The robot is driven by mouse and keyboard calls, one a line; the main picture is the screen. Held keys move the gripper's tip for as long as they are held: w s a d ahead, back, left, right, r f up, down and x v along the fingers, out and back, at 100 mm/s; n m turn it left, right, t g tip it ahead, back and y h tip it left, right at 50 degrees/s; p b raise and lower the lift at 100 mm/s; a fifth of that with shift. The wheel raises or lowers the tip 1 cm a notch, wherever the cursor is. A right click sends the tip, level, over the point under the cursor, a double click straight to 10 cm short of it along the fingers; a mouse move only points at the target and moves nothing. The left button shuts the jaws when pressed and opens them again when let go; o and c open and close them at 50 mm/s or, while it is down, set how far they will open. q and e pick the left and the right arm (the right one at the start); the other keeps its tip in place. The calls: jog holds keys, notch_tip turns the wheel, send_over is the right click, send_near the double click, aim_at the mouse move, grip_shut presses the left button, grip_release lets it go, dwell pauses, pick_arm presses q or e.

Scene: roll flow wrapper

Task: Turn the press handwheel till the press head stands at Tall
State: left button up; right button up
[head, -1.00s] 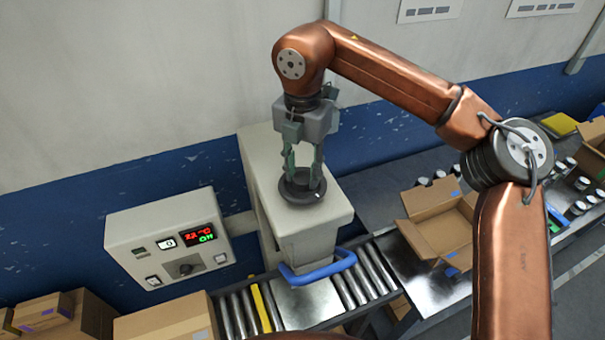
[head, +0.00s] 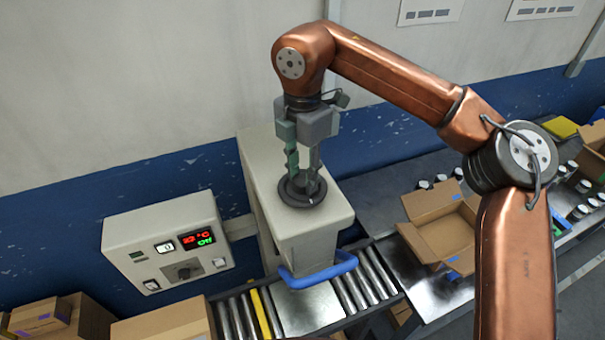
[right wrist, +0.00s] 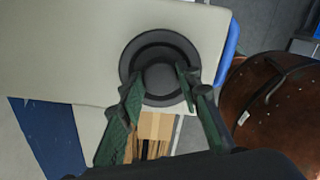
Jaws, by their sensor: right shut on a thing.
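The press handwheel (head: 302,191) is a dark round wheel on top of the pale press housing (head: 312,232). My right gripper (head: 303,178) points down onto it and is shut on its central hub. The right wrist view also shows the handwheel (right wrist: 160,70), with the fingers of my right gripper (right wrist: 158,82) on both sides of the hub. The press head's lower end has a blue guard (head: 318,272) above the roller conveyor. No Tall mark is readable. My left gripper is not in view.
A control box (head: 168,240) with lit red and green readouts stands left of the press. The roller conveyor (head: 365,285) runs beneath the press. An open carton (head: 440,232) is on the right, and closed cartons (head: 165,322) are at lower left.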

aim_at(302, 179)
jog(key=o, duration=1.2)
jog(key=shift+c, duration=0.2)
notch_tip(302, 179, up, 12)
